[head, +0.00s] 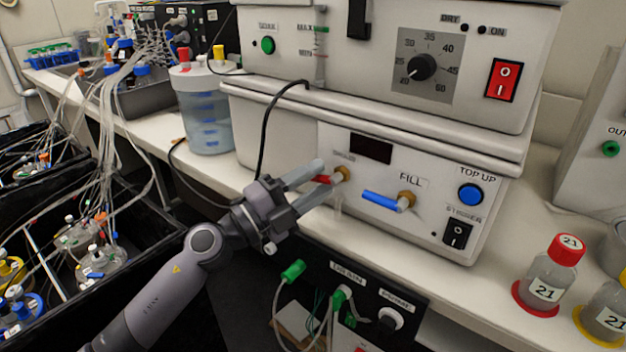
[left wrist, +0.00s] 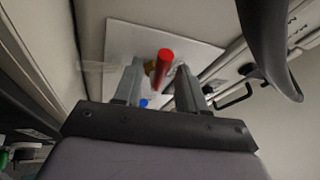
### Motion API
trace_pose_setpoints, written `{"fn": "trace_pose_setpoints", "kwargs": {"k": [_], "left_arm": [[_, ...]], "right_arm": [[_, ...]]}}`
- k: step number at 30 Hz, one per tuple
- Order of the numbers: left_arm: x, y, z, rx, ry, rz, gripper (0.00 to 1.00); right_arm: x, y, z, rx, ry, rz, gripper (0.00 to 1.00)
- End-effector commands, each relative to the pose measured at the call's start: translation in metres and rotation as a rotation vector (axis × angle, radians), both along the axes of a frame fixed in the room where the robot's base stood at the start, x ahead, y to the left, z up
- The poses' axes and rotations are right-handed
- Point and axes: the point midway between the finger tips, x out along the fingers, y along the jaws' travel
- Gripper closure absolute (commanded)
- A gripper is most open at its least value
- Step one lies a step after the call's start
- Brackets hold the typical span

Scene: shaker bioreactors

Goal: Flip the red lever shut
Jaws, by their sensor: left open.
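The red lever (head: 324,180) sits on a brass valve on the white front panel, left of the blue lever (head: 380,200) under the FILL label. In the head view it is partly hidden by my left gripper (head: 315,182). In the left wrist view the red lever (left wrist: 162,68) stands between the two fingers of my left gripper (left wrist: 158,85), which are apart on either side of it. I cannot tell whether a finger touches it. The blue lever's end (left wrist: 143,102) shows small in the wrist view. My right gripper is not in view.
A black cable (head: 267,130) hangs close to the left gripper. A water container (head: 203,115) stands on the bench to the left. A blue TOP UP button (head: 470,194) and a black switch (head: 457,234) are on the panel's right. Bottles (head: 547,280) stand at the right.

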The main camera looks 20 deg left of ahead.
Motion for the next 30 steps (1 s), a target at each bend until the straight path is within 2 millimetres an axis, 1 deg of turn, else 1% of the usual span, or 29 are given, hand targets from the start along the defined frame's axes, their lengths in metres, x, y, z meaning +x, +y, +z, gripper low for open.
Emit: {"fn": "trace_pose_setpoints", "kwargs": {"k": [8, 9, 11, 12, 17, 20, 25, 27, 30], "left_arm": [[0.001, -0.001, 0.000, -0.001, 0.001, 0.000, 0.59], [0.001, -0.001, 0.000, -0.001, 0.001, 0.000, 0.72], [0.001, -0.001, 0.000, -0.001, 0.001, 0.000, 0.92], [0.001, -0.001, 0.000, -0.001, 0.001, 0.000, 1.00], [0.001, -0.001, 0.001, 0.003, -0.001, 0.000, 1.00], [0.001, -0.001, 0.005, 0.037, -0.012, -0.001, 1.00], [0.001, 0.000, 0.010, 0.148, -0.051, 0.000, 1.00], [0.001, 0.000, 0.010, 0.185, -0.064, -0.001, 1.00], [0.001, 0.001, 0.009, 0.217, -0.077, -0.001, 1.00]], "right_arm": [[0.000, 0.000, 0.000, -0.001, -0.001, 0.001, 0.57], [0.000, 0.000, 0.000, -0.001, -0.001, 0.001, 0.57], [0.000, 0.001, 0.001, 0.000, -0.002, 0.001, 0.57], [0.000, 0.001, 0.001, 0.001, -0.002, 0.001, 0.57], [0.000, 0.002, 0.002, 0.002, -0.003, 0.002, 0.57], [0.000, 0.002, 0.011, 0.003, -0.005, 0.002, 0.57], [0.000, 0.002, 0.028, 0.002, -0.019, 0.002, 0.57], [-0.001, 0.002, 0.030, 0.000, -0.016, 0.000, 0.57], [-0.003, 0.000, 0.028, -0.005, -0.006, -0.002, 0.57]]}}
